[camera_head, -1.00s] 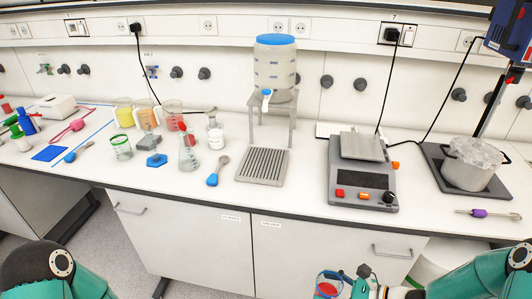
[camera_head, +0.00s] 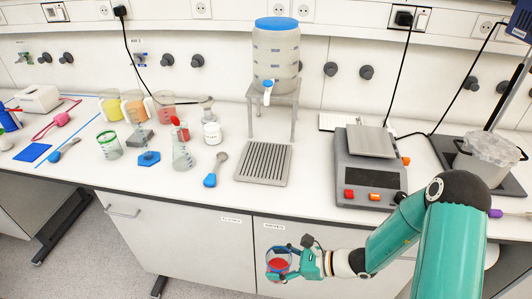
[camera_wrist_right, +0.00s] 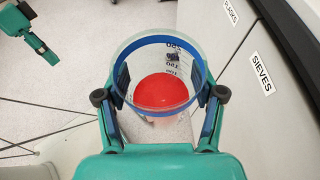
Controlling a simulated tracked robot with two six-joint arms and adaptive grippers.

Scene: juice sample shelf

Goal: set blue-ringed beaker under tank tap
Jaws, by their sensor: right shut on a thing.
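The blue-ringed beaker (camera_head: 278,264) is clear glass and shows a red patch low inside. My right gripper (camera_head: 285,262) is shut around it, in front of the cabinet doors and below the counter top. In the right wrist view the blue ring (camera_wrist_right: 187,47) sits between both fingers, with the red patch (camera_wrist_right: 161,93) inside. The tank (camera_head: 276,55) is translucent with a blue lid and stands on a grey stand (camera_head: 281,99). Its white tap (camera_head: 267,88) points down above the counter. A teal part, apparently my left gripper (camera_wrist_right: 27,28), shows at the wrist view's top left; its jaws are unclear.
A grey slotted tray (camera_head: 264,163) lies in front of the stand. A green-ringed beaker (camera_head: 109,145) stands further left.

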